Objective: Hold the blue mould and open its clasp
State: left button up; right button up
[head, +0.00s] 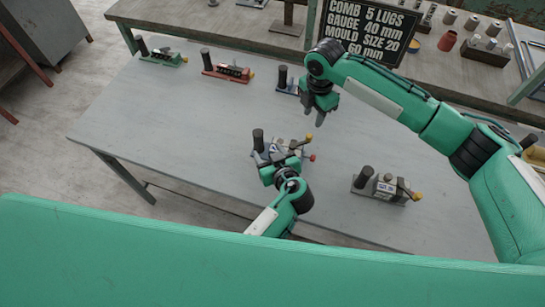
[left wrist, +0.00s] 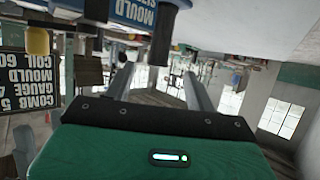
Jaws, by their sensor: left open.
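A mould with a grey-blue body (head: 268,154) stands near the middle of the table, with a dark upright post, a yellow-knobbed lever and a red knob. In the left wrist view a blue lettered block (left wrist: 130,10) shows upside down at the top edge, close to the camera. My left gripper (head: 283,164) is at the near side of this mould and partly covers it. Its two fingers stand apart with nothing between them in the left wrist view (left wrist: 158,80). My right gripper (head: 315,115) hangs above the table beyond the mould, fingers down, apparently apart and empty. The clasp's state is too small to tell.
A grey mould (head: 385,187) stands to the right. A green mould (head: 163,58), a red mould (head: 228,71) and a bluish mould (head: 288,87), partly hidden by my right gripper, line the back. A black sign (head: 365,30) stands behind. The table's left part is clear.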

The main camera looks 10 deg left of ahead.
aim_at(257, 135)
pick_arm(q)
jog(key=x, duration=1.1)
jog(key=shift+w+a+f, duration=0.1)
jog(key=shift+w, duration=0.05)
grip_shut()
pick_arm(e)
jog(key=shift+o, duration=0.5)
notch_tip(257, 135, down, 9)
jog(key=n, duration=0.6)
jog(key=shift+f, duration=0.15)
